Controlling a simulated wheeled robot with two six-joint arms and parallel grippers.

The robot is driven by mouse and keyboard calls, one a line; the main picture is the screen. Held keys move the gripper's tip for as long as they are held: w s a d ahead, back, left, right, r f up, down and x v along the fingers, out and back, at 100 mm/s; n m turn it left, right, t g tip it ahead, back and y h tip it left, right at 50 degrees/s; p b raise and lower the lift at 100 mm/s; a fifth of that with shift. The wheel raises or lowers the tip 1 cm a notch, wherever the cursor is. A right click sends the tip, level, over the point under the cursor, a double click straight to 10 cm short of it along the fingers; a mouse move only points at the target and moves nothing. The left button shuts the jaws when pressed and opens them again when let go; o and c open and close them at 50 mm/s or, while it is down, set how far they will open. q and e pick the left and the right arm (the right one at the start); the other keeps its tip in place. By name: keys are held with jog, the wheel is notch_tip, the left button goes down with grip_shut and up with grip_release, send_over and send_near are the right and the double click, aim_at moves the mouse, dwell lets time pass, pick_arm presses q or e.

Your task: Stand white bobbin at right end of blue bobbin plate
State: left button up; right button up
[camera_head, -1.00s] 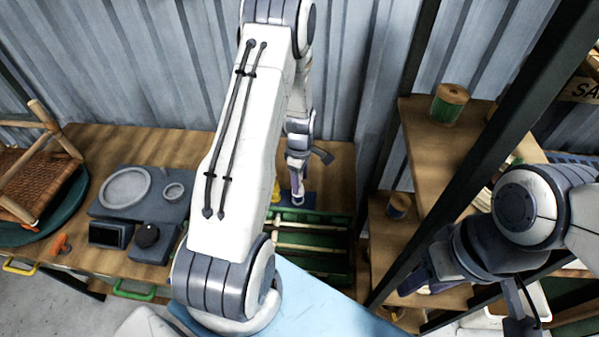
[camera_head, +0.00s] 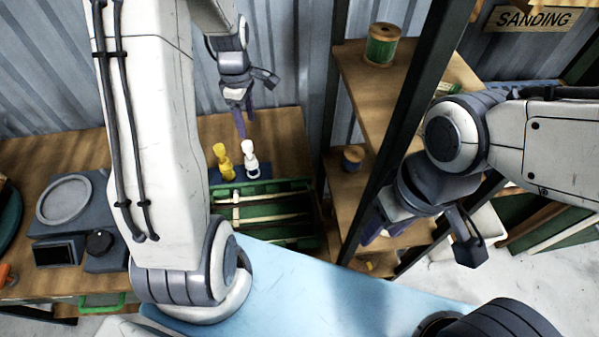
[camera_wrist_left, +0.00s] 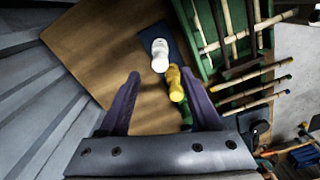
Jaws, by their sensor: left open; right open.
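The white bobbin (camera_head: 250,160) stands upright on the right part of the dark blue bobbin plate (camera_head: 266,174), with the yellow bobbin (camera_head: 223,163) to its left. My left gripper (camera_head: 241,128) is open and empty, above and behind the bobbins. In the left wrist view the white bobbin (camera_wrist_left: 160,55) lies beyond the fingertips, and the yellow bobbin (camera_wrist_left: 176,84) is beside it. A green piece (camera_wrist_left: 186,114) shows past the yellow one, partly hidden by a finger. My right gripper (camera_head: 384,230) is open and empty in front of the shelf.
A green tray (camera_head: 312,207) with several rods stands in front of the plate. A shelf (camera_head: 350,75) with thread spools (camera_head: 382,44) and a dark post (camera_head: 405,130) stand to the right. A grey scale-like device (camera_head: 100,205) is at left. The wooden bench right of the bobbins (camera_head: 292,135) is bare.

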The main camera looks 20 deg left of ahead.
pick_arm(q)
jog(key=s+d+r+m, duration=0.3)
jog(key=d+m, duration=0.3)
jog(key=d, duration=0.3)
jog(key=s+d+r+m, duration=0.4)
jog(key=d+m, duration=0.2)
jog(key=d, duration=0.2)
jog(key=s+d+r+m, duration=0.1)
jog(key=s+d+m, duration=0.3)
jog(key=s+m, duration=0.3)
jog(key=s+d+r+m+h, duration=0.1)
jog(key=s+d+m, duration=0.3)
jog(key=s+m, duration=0.3)
jog(key=shift+s+r, duration=0.15)
jog(key=shift+s, duration=0.8)
